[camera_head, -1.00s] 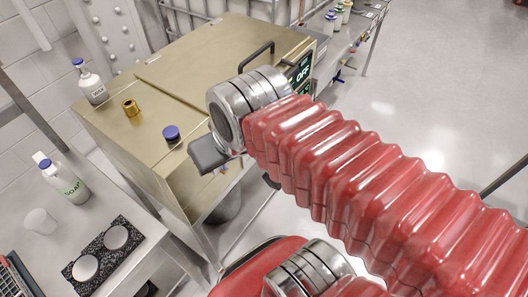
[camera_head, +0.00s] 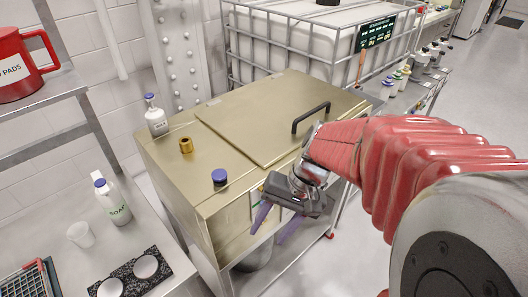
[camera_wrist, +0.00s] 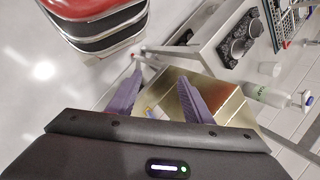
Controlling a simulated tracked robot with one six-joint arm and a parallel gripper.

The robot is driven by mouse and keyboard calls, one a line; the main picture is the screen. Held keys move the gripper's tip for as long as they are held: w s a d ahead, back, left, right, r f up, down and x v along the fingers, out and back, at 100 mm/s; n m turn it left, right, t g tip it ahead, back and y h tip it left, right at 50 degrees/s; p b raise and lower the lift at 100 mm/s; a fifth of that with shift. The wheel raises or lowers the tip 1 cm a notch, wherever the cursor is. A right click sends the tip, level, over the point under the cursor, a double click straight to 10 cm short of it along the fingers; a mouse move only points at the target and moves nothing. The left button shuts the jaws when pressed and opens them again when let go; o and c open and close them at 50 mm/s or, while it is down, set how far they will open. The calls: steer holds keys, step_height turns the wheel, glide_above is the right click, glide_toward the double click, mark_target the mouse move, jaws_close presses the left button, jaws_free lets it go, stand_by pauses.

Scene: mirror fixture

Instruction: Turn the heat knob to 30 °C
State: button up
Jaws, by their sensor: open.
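The gold metal box (camera_head: 210,215) stands in the middle of the head view, with a lidded top and a black handle (camera_head: 311,117). It also shows in the wrist view (camera_wrist: 208,92). My gripper (camera_head: 274,222) is in front of the box's front face, with its purple fingers apart and nothing between them that I can make out. The fingers also show open in the wrist view (camera_wrist: 160,75). I cannot identify the heat knob; my arm and gripper cover much of the front face. Small coloured details near the fingers are too small to tell.
A white bottle (camera_head: 155,117), a brass cylinder (camera_head: 186,145) and a blue-capped item (camera_head: 220,177) are on top of the box. A side table holds a soap bottle (camera_head: 115,203) and a white cup (camera_head: 81,235). Open floor lies to the right.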

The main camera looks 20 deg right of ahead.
steer(key=w+d+f+m+t+y, duration=0.5)
steer(key=d+f+m+t+y, duration=0.2)
steer(key=d+f+m, duration=0.45)
steer(key=s+d+f+m+t+h, duration=0.3)
steer(key=d+f+m+t+h, duration=0.3)
steer(key=d+f+m+t, duration=0.3)
steer(key=d+f+m, duration=0.1)
steer(key=d+m, duration=0.1)
steer(key=d, duration=0.2)
steer(key=shift+s+m, duration=0.3)
steer(key=shift+m, duration=0.05)
steer(key=shift+a+f, duration=0.1)
steer(key=x, duration=1.3)
steer(key=shift+w+r, duration=0.25)
steer(key=shift+w, duration=0.1)
steer(key=shift+a, duration=0.1)
steer(key=shift+c, duration=0.7)
steer(key=c, duration=0.9)
